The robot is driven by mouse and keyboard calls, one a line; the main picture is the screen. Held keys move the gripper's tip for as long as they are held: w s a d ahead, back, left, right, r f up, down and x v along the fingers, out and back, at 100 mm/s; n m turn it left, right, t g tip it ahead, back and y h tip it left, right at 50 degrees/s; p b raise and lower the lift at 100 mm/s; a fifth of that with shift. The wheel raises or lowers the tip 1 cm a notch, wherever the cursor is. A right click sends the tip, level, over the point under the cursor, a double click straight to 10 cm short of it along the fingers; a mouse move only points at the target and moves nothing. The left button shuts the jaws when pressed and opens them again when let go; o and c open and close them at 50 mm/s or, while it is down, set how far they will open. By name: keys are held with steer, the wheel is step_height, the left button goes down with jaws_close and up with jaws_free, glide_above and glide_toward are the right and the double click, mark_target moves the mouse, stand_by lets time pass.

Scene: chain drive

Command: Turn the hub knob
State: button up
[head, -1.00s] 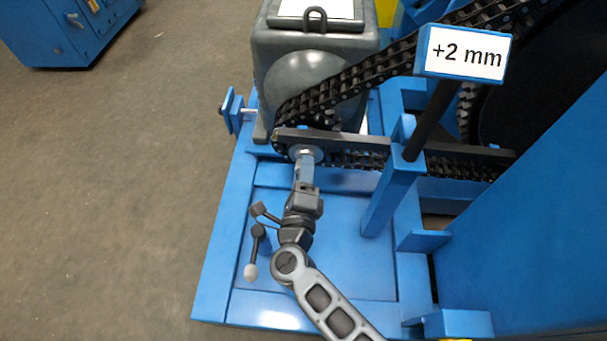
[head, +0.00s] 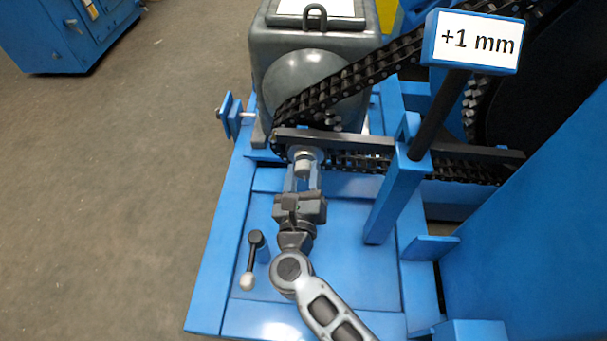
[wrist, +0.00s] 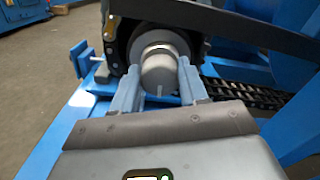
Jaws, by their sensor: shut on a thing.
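The hub knob (wrist: 159,72) is a light grey cylinder at the centre of the small sprocket, facing me in the wrist view. In the head view the hub knob (head: 302,165) shows between my fingertips. My gripper (wrist: 158,82) has one blue-grey finger on each side of the knob and is shut on it. In the head view my gripper (head: 302,182) reaches up to the hub from below. The dark chain (head: 345,90) wraps the sprocket and runs up to the right. A sign (head: 476,43) reads "+1 mm".
A grey motor housing (head: 312,75) stands behind the sprocket. A black lever with a pale ball end (head: 251,262) stands on the blue base plate (head: 345,290), left of my arm. A blue post (head: 391,195) rises to the right. Open floor lies at the left.

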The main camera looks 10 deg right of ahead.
steer(key=m, duration=0.4)
steer(key=shift+w+r, duration=0.1)
steer(key=shift+m, duration=0.4)
steer(key=o, duration=1.1)
steer(key=shift+c, duration=0.2)
steer(key=s+a+p, duration=0.1)
steer(key=s+p, duration=0.1)
steer(key=s, duration=0.5)
steer(key=shift+s+a, duration=0.25)
steer(key=shift+s, duration=0.15)
